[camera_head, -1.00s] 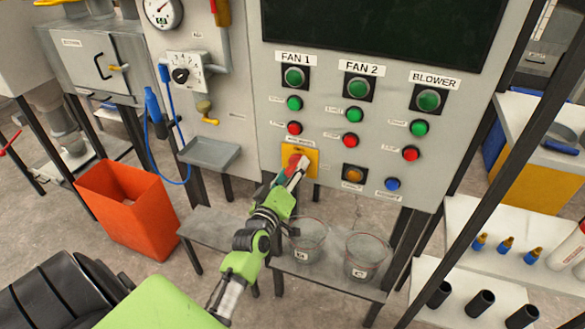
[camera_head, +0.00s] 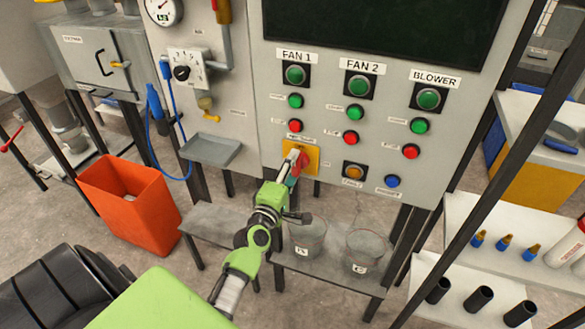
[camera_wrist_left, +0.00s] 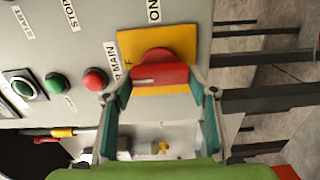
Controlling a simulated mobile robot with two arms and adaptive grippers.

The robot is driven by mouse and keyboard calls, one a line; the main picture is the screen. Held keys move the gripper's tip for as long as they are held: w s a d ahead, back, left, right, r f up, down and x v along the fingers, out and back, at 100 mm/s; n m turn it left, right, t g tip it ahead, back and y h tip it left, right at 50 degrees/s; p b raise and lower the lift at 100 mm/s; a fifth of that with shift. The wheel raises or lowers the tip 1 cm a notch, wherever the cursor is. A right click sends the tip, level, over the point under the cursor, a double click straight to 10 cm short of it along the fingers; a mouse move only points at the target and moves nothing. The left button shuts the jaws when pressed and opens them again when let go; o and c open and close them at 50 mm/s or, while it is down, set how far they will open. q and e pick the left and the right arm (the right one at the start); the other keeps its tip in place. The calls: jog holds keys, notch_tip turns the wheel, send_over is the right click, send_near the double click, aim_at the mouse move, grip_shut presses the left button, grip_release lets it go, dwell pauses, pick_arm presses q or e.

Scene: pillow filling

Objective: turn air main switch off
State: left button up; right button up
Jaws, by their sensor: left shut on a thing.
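The main switch is a red rotary knob (camera_head: 303,158) on a yellow plate (camera_head: 314,160), low on the grey control panel. My left gripper (camera_head: 295,162) is at the plate and partly covers the knob. In the left wrist view the red knob (camera_wrist_left: 160,73) lies between the two fingers, which close on it from both sides. The yellow plate (camera_wrist_left: 132,45) shows there with "ON" lettering beside it; the other lettering is partly hidden. My right gripper is not in view.
FAN 1, FAN 2 and BLOWER buttons surround the switch; a red button (camera_head: 295,125) is just above it. A shelf (camera_head: 212,224) with two clear buckets stands below the panel. An orange bin (camera_head: 130,205) is at left, and a dark rack post (camera_head: 500,150) crosses the right.

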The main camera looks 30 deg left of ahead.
pick_arm(q)
jog(key=shift+n, duration=0.3)
jog(key=o, duration=1.1)
jog(key=v, duration=1.2)
